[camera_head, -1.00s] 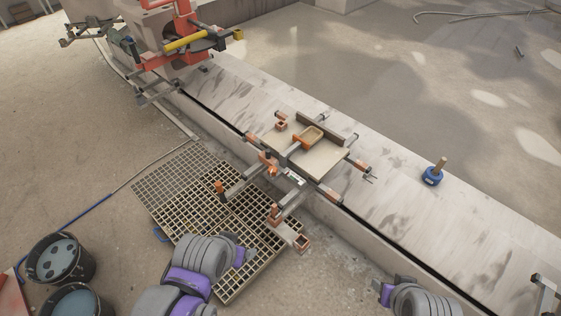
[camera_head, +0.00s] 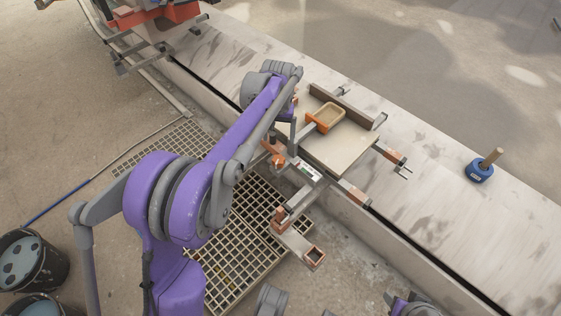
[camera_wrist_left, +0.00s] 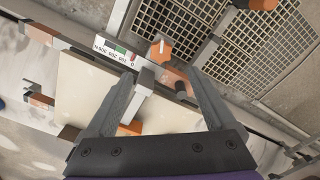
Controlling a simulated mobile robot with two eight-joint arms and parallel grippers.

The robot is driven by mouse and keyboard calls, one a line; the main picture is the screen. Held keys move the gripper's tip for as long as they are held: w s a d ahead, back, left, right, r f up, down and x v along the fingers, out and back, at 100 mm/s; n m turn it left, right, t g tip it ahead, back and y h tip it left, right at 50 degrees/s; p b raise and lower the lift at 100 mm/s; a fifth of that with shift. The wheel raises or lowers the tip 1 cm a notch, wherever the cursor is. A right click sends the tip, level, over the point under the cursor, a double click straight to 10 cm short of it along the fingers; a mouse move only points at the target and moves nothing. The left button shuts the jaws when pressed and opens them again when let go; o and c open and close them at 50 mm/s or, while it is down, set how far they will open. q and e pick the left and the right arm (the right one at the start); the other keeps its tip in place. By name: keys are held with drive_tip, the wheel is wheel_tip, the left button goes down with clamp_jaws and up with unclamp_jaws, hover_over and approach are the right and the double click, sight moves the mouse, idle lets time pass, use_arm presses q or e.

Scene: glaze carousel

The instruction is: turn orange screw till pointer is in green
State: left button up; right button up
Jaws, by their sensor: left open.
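The orange screw (camera_head: 278,161) is a small knob at the near edge of the clamp frame, beside a small white gauge (camera_head: 309,171). In the left wrist view the orange screw (camera_wrist_left: 159,50) is just beyond my fingertips, and the gauge (camera_wrist_left: 117,50) beside it has a numbered scale with a green patch. I cannot make out where the pointer stands. My left gripper (camera_wrist_left: 167,74) is open, its two fingers apart, with a grey bar of the frame between them in the picture. In the head view its fingers are mostly hidden by my arm.
A blue pot (camera_head: 480,172) with a wooden handle stands on the ledge at right.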

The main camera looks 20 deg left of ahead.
sight(279, 158)
use_arm(q)
drive_tip(key=f+b, duration=0.1)
drive_tip(key=f, duration=0.3)
drive_tip(key=f+b, duration=0.1)
drive_tip(key=f, duration=0.3)
drive_tip(key=f+b, duration=0.1)
drive_tip(key=f, duration=0.2)
drive_tip(key=shift+w+a+f, duration=0.15)
drive_tip(key=shift+w+f, duration=0.15)
drive_tip(key=shift+f, duration=0.1)
drive_tip(key=c, duration=1.4)
drive_tip(key=m+p, duration=0.1)
drive_tip(key=m, duration=0.2)
drive_tip(key=shift+r+m, duration=0.1)
drive_tip(key=shift+m, duration=0.2)
drive_tip(key=m+p, duration=0.1)
drive_tip(key=m, duration=0.3)
drive_tip(key=shift+m+p, duration=0.3)
drive_tip(key=shift+m, duration=0.1)
